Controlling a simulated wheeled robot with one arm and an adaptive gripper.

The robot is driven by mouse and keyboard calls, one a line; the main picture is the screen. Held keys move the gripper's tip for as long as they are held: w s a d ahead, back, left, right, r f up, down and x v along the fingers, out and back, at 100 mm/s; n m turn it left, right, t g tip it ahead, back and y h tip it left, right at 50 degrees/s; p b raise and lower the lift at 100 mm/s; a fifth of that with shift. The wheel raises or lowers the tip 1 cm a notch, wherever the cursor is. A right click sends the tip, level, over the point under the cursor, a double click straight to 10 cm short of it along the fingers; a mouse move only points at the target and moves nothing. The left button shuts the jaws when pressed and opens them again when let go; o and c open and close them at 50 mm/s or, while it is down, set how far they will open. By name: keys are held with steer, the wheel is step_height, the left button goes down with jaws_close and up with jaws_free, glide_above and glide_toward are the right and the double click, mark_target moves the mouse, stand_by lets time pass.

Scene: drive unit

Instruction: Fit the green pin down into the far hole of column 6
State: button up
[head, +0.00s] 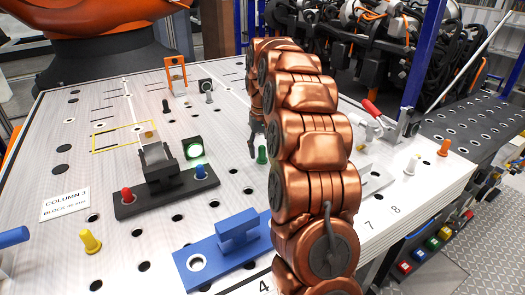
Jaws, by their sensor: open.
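The green pin (262,155) stands upright on the perforated white table, just left of my copper arm. My gripper (252,146) is dark and partly hidden behind my arm. Its visible finger points down close to the pin, a little behind and left of it. It looks empty, and I cannot tell whether it touches the pin. Column numbers 4, 7 and 8 show along the table's front edge. The column 6 number and its far hole cannot be made out, and my arm covers part of that area.
A blue block (222,250) and a dark fixture (165,193) with a red and a blue pin stand left of my arm. A yellow pin (90,241) is at front left. A red-handled clamp (385,122) and an orange pin (444,148) are at right.

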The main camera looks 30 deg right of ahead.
step_height(320, 180, up, 10)
steer(key=shift+d+r, duration=0.1)
steer(key=shift+d, duration=0.05)
steer(key=shift+r, duration=0.65)
steer(key=shift+a, duration=0.2)
